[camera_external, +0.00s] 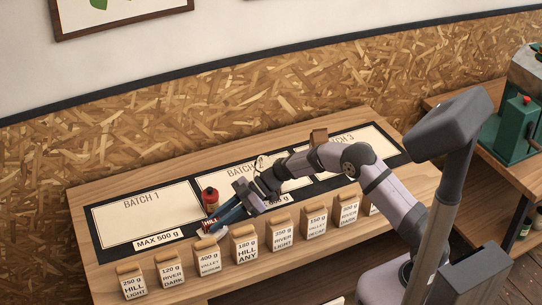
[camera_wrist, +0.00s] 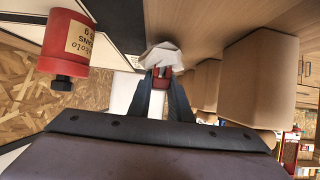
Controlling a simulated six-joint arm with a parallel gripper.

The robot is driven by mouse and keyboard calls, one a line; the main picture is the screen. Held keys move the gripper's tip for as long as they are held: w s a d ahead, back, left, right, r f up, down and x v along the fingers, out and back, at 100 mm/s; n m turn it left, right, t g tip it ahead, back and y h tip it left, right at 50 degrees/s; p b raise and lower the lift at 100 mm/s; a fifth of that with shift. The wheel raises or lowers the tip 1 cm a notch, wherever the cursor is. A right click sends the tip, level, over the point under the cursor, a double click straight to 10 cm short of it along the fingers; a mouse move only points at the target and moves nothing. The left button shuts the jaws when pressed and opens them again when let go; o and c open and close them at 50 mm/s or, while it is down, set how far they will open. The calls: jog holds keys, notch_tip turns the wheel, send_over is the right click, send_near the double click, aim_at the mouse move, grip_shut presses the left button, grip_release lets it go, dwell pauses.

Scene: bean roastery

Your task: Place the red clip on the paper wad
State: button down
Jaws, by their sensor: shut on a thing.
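The red clip (camera_wrist: 161,80) is between my gripper's fingertips (camera_wrist: 161,86) in the wrist view, and the jaws are shut on it. The white crumpled paper wad (camera_wrist: 162,56) is directly beyond the clip in the wrist view. In the external view a bit of the wad (camera_external: 202,233) shows beside the fingertips. The clip and wad look very close; I cannot tell whether they touch.
Several brown paper bags line the table's front edge, including the 400 g bag (camera_external: 209,262). The Batch 1 panel (camera_external: 140,215) is largely clear.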

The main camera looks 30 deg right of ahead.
jog(key=c, duration=1.6)
grip_release()
jog(key=shift+r+p, duration=0.1)
jog(key=shift+p, duration=0.2)
jog(key=shift+r, duration=0.15)
jog(key=shift+d, duration=0.35)
jog(key=b+v, duration=0.3)
jog(key=v, duration=0.8)
jog(key=shift+d+r, duration=0.1)
jog(key=shift+d, duration=0.05)
